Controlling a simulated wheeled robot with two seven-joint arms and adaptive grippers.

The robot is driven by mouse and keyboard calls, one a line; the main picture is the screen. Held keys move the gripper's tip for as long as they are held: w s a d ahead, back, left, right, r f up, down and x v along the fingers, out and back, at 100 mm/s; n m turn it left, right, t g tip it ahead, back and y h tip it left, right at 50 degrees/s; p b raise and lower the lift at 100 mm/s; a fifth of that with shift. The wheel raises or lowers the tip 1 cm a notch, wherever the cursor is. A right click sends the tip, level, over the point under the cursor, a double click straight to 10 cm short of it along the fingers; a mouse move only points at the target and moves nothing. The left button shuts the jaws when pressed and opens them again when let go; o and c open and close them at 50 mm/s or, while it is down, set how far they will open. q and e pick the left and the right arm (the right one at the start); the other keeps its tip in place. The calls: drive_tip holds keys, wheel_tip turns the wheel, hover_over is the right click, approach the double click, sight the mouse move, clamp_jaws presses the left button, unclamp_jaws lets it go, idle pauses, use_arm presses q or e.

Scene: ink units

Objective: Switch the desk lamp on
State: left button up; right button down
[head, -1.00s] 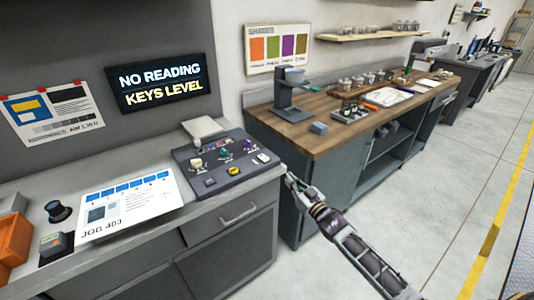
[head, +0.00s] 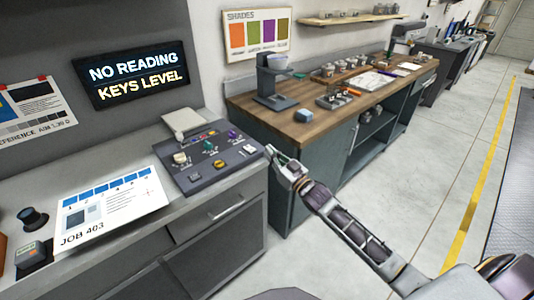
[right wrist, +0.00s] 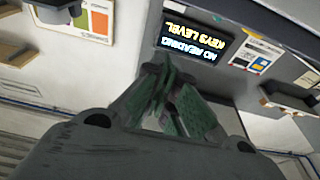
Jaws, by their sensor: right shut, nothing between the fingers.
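I cannot pick out a desk lamp for certain. A dark control panel (head: 200,178) lies on the grey counter, with cream, green and purple knobs (head: 208,146), a yellow button (head: 220,164) and a white switch (head: 249,149) near its right end. My right gripper (head: 270,152) is shut and empty, just beyond the panel's right edge, close to the white switch; I cannot tell whether it touches anything. Its closed fingers show in the right wrist view (right wrist: 165,78), with the lit sign (right wrist: 198,38) beyond them. My left gripper is out of view.
A pale plate (head: 183,121) stands behind the panel. A job sheet (head: 112,207) and a black knob (head: 33,217) are on the counter to the left. A wooden bench (head: 330,117) carries a grey stand device (head: 270,80) and several jars.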

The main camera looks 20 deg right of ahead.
sight(256, 155)
drive_tip(key=shift+x, duration=4.65)
drive_tip(key=shift+w, duration=0.15)
drive_tip(key=shift+s+f, duration=0.15)
drive_tip(key=shift+f, duration=0.85)
drive_tip(key=shift+s+f, duration=0.15)
drive_tip(key=shift+f, duration=0.85)
drive_tip(key=shift+s+d+f, duration=0.1)
drive_tip(key=shift+f, duration=0.35)
drive_tip(key=shift+r+p, duration=0.3)
drive_tip(key=shift+p, duration=0.1)
